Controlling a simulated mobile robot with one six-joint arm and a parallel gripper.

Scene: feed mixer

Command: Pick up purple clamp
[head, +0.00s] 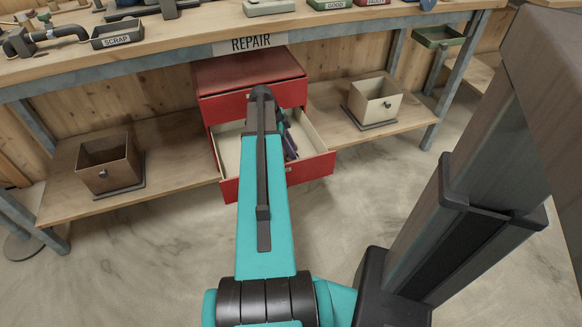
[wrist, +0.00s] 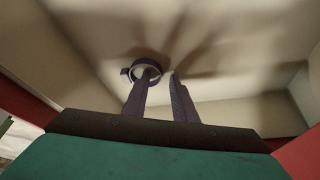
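The purple clamp (wrist: 133,73) is a dark purple ring with a small lug on its left, at the inside of the pale drawer in the wrist view. My gripper (wrist: 163,77) reaches into the drawer with its two fingers apart and nothing between them. The left fingertip overlaps the ring's opening; I cannot tell whether it is inside the ring or just in front of it. The right finger is to the right of the ring. In the head view my arm covers much of the open red drawer (head: 310,170), and the clamp cannot be made out clearly.
The drawer's pale walls stand close around my gripper. The red cabinet (head: 250,75) is under the workbench (head: 190,38) with a REPAIR sign (head: 250,43). A brown bin (head: 108,163) and a cream bin (head: 373,103) stand on the lower shelf at either side.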

